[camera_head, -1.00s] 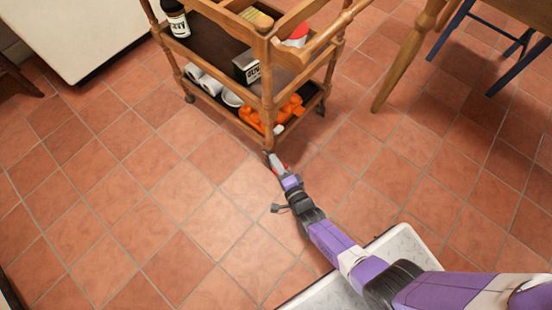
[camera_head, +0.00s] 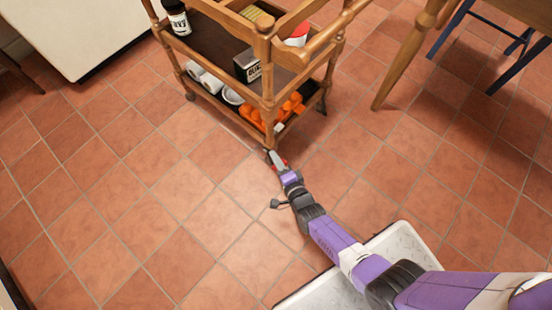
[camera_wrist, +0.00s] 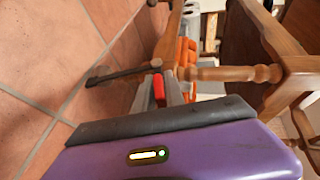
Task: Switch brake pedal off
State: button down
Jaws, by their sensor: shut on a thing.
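The wooden serving trolley (camera_head: 262,100) stands on the tiles, with my gripper (camera_head: 272,157) low at the foot of its near corner leg. A small red part, which looks like the brake pedal (camera_head: 284,164), shows at the gripper tip. In the wrist view the red pedal (camera_wrist: 158,88) lies at the fingers, close beside the trolley's turned leg. My gripper (camera_wrist: 165,85) is shut on it there. The fingers partly hide the pedal and the wheel, so the pedal's tilt cannot be told.
The trolley carries a dark bottle (camera_head: 177,17), a dark box (camera_head: 246,66), white rolls and orange items (camera_head: 252,115). A wooden table leg (camera_head: 400,70) and a blue chair (camera_head: 450,28) stand at right. A white cabinet (camera_head: 80,30) is upper left. The tiled floor at left is clear.

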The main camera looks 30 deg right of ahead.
jog(key=shift+w+a+r, duration=0.1)
jog(key=shift+w+r, duration=0.3)
jog(key=shift+r, duration=0.2)
jog(key=c, duration=1.5)
grip_release()
jog(key=shift+s+f, duration=0.25)
jog(key=shift+p+v, duration=1.95)
jog(key=shift+v, duration=2.55)
jog(key=shift+f, duration=0.15)
jog(key=shift+p+v, duration=1)
jog(key=shift+v, duration=2.95)
